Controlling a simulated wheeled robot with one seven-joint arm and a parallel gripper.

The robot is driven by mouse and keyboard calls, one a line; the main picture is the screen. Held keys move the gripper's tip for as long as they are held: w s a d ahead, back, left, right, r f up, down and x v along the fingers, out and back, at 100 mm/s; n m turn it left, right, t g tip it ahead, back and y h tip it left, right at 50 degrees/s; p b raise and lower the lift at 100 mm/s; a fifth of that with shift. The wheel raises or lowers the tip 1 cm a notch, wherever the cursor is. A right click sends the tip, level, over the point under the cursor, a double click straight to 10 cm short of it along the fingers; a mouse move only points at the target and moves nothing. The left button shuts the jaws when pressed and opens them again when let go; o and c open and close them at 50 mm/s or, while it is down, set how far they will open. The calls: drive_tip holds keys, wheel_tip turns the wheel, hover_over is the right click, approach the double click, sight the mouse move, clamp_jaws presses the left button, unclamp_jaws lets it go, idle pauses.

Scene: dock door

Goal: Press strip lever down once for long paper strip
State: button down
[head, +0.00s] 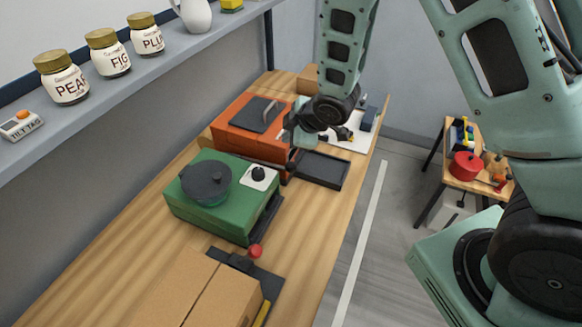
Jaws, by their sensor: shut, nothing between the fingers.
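A red ball knob (255,251) stands at the near right end of the green machine (228,222), beside a dark plate. It looks like the end of a lever, but I cannot tell for sure that it is the strip lever. The green machine has a round black top and a black dial on a white plate. I can make out no long paper strip. My gripper (291,165) is shut and empty, beyond the green machine. It is by the right side of the orange machine (229,137); whether it touches anything is unclear. My wrist hides part of that area.
A dark tray (320,170) lies right of my gripper, near the bench edge. A cardboard box (190,295) stands at the near end. Labelled jars (108,53) line the wall shelf (110,87). A small side table (462,181) holds a red pot (467,166).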

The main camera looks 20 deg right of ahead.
sight(293, 166)
drive_tip(key=f+b, duration=0.1)
drive_tip(key=f, duration=0.1)
drive_tip(key=f+b, duration=0.3)
drive_tip(key=f, duration=0.1)
drive_tip(key=shift+s+d, duration=0.3)
drive_tip(key=shift+f, duration=0.1)
idle(1.6)
drive_tip(key=shift+f+b, duration=0.3)
drive_tip(key=shift+b, duration=0.25)
